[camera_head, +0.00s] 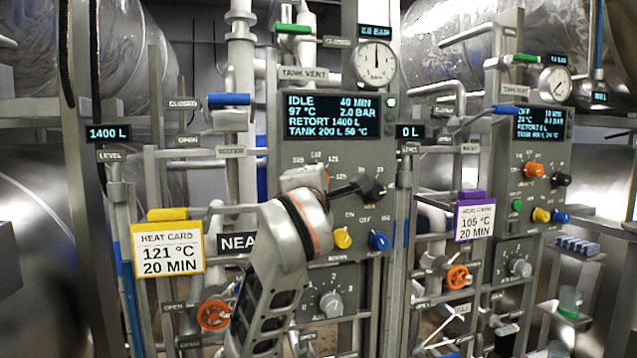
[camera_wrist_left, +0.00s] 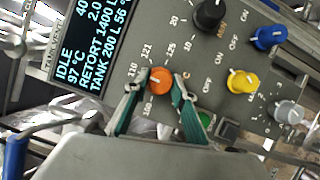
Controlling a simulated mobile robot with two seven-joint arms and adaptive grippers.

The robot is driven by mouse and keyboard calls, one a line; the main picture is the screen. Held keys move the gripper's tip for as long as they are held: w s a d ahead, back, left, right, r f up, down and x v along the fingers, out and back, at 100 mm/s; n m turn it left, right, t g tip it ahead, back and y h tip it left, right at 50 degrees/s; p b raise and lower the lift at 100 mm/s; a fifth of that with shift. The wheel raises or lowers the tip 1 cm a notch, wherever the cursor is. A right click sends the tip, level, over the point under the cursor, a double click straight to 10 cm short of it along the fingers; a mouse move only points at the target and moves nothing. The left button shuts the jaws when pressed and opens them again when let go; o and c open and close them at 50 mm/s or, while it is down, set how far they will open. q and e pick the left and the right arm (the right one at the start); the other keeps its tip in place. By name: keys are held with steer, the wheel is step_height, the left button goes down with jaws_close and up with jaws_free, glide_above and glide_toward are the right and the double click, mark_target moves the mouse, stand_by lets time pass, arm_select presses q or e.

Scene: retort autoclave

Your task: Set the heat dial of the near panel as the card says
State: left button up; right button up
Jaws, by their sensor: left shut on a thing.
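The near panel's heat card (camera_head: 168,249) is yellow-framed and reads 121 °C, 20 MIN. The near panel (camera_head: 350,155) has a screen (camera_head: 331,115) reading IDLE, 40 MIN, 97 °C, 2.0 BAR. In the left wrist view, the orange heat dial (camera_wrist_left: 160,80) sits between the two fingers of my left gripper (camera_wrist_left: 158,92), which is shut on it. Numbers including 110 and 121 surround the dial; I cannot tell its exact setting. In the head view, my left arm hides the dial. My right gripper is in neither view.
Beside the dial are a black minutes knob (camera_wrist_left: 209,16), a yellow knob (camera_wrist_left: 241,82), a blue knob (camera_wrist_left: 268,37) and a green button (camera_wrist_left: 205,119). A second panel (camera_head: 540,150) with a purple-framed card (camera_head: 475,221) stands to the right. Pipes and valve handles crowd around.

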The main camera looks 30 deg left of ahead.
arm_select(q)
steer(key=m, duration=0.2)
steer(key=m+g, duration=0.1)
steer(key=m, duration=0.1)
steer(key=m+g, duration=0.1)
steer(key=shift+r+m+h, duration=0.25)
steer(key=shift+m+h, duration=0.05)
steer(key=shift+m, duration=0.1)
steer(key=shift+m+g, duration=0.4)
steer(key=shift+m, duration=0.1)
steer(key=o, duration=1.1)
steer(key=shift+f, duration=0.1)
